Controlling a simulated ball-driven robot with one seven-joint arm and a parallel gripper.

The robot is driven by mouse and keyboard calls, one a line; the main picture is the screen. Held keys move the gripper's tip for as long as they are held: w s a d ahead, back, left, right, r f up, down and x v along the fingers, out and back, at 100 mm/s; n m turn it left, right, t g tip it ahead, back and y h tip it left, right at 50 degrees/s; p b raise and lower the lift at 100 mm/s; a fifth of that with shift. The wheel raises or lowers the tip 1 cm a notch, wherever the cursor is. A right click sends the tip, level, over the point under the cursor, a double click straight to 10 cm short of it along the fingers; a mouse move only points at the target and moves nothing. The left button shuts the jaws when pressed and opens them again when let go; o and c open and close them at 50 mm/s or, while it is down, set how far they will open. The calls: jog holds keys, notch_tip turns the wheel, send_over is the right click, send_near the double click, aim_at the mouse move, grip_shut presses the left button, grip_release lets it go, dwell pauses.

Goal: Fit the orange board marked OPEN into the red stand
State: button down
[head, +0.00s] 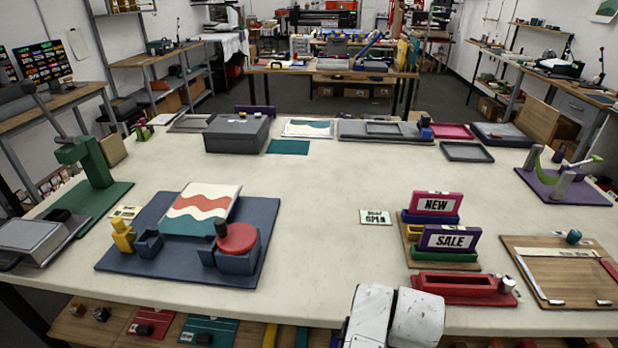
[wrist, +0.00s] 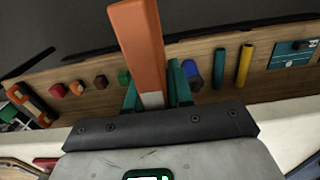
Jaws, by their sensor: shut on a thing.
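The red stand (head: 455,289) lies near the table's front edge, right of centre in the head view, its long slot empty and a metal knob at its right end. The orange board (wrist: 138,45) shows in the wrist view, upright and seen nearly edge-on. Its OPEN marking cannot be seen. My gripper (wrist: 152,97) is shut on the board's lower end between teal fingers, with the lower shelf behind it. In the head view my white arm is at the bottom edge, left of the red stand; the gripper and board are hidden there.
Behind the red stand, a purple SALE board (head: 447,239) and a pink NEW board (head: 436,203) stand in holders. A wooden framed tray (head: 565,270) is to the right. A small OPEN card (head: 375,217) lies on the table. The table's middle is clear.

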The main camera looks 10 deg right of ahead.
jog(key=a+f+n, duration=0.1)
jog(key=w+a+f+n, duration=0.1)
jog(key=f, duration=0.1)
jog(key=w+a+f+n, duration=0.1)
jog(key=shift+w+f, duration=0.15)
